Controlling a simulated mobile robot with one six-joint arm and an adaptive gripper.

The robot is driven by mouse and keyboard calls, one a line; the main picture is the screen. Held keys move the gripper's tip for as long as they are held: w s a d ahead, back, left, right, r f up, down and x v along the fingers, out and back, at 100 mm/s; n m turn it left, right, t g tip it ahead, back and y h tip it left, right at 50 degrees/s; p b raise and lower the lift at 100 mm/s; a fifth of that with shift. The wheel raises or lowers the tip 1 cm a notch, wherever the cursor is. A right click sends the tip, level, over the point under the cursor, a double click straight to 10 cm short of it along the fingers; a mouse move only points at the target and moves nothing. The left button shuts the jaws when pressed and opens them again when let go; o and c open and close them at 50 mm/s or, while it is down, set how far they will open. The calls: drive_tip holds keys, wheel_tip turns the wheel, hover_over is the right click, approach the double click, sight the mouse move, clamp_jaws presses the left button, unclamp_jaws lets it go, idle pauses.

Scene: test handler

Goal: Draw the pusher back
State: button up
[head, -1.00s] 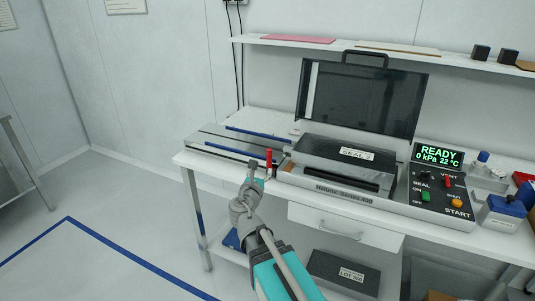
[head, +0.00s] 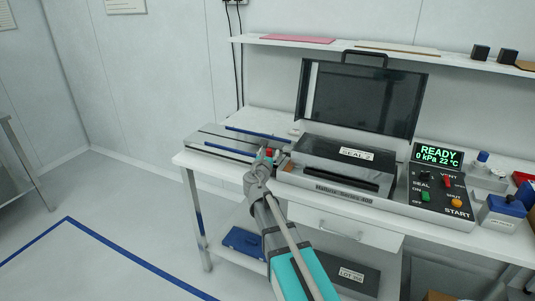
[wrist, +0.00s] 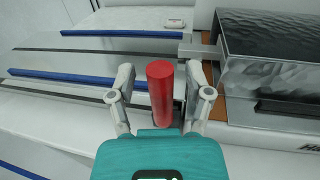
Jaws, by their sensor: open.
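The pusher's red upright handle (wrist: 160,92) stands between the two fingers of my gripper (wrist: 159,88) in the wrist view. The fingers are open, one on each side, with a small gap showing on both sides. In the head view my gripper (head: 265,157) is at the handle (head: 270,153) and hides most of it. The handle is at the right end of the grey infeed track (head: 210,141) with blue rails, by the left side of the sealing machine (head: 300,178). The pusher's lower part is hidden.
The machine's dark lid (head: 360,97) stands raised. A control panel (head: 440,185) reading READY is at the right. The track left of the handle looks clear. A shelf (head: 350,45) runs above the bench.

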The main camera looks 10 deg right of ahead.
drive_tip(key=shift+c, duration=0.3)
clamp_jaws()
drive_tip(key=shift+w+a, duration=0.1)
